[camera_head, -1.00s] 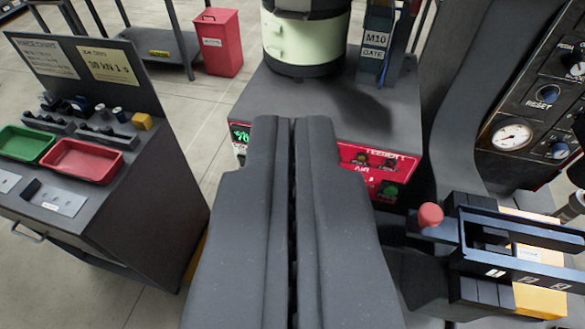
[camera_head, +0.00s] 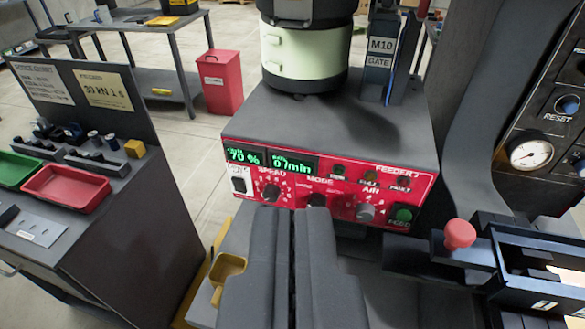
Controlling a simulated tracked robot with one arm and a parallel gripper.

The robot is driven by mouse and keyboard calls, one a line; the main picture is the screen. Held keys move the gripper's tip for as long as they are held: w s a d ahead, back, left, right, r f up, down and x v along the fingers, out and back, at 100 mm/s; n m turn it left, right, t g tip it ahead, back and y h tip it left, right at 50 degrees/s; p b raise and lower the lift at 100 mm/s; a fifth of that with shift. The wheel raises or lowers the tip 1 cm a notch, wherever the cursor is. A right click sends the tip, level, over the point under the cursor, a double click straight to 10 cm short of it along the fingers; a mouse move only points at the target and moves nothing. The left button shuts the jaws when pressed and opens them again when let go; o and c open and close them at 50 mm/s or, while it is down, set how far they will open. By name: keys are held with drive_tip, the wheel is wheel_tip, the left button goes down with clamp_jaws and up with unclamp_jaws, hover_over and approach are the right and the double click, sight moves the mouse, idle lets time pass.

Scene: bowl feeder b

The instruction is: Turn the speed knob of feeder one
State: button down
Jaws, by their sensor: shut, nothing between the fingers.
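The feeder's red control panel (camera_head: 335,172) faces me in the middle of the view. It is labelled "FEEDER" with a last character I cannot read surely. The black speed knob (camera_head: 271,193) sits at the panel's left under a display (camera_head: 245,156) reading 70 %. A second display reads 0 /min. To the right are the mode knob (camera_head: 317,200), the grey air knob (camera_head: 366,211) and a green feed button (camera_head: 403,214). My gripper (camera_head: 293,212) is shut and empty, below and in front of the panel. Its tips lie just below the speed and mode knobs in the picture; contact cannot be told.
The pale feeder bowl base (camera_head: 305,55) stands on the grey housing (camera_head: 350,118). A red-knobbed lever (camera_head: 459,234) sticks up at the right, near a gauge panel (camera_head: 530,153). A console with red (camera_head: 68,187) and green trays stands at the left. A yellow cup-like part (camera_head: 228,271) is low left.

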sight(270, 197)
idle(0.4)
drive_tip(key=c, duration=1.6)
unclamp_jaws()
drive_tip(key=shift+w, duration=0.1)
drive_tip(key=shift+c, duration=0.2)
drive_tip(key=o, duration=0.6)
drive_tip(key=w, duration=0.1)
drive_tip(key=w+a+f, duration=0.1)
drive_tip(key=w, duration=0.1)
drive_tip(key=shift+a+f+y+p, duration=0.1)
drive_tip(key=shift+a+y+p, duration=0.1)
drive_tip(key=shift+y+p, duration=0.2)
drive_tip(key=shift+c, duration=0.2)
drive_tip(key=w+a+f+t+y+p, duration=0.2)
drive_tip(key=w+a+f+p, duration=0.35)
drive_tip(key=w+f, duration=0.8)
wheel_tip(270, 197, down, 20)
drive_tip(key=w+a+m+h+p, duration=0.1)
drive_tip(key=a+m+h+p, duration=0.15)
drive_tip(key=h, duration=0.45)
drive_tip(key=shift+m, duration=0.25)
drive_tip(key=x, duration=0.4)
drive_tip(key=b+x, duration=0.1)
drive_tip(key=x, duration=0.4)
drive_tip(key=d+x, duration=0.1)
drive_tip(key=x, duration=0.4)
drive_tip(key=shift+d, duration=0.15)
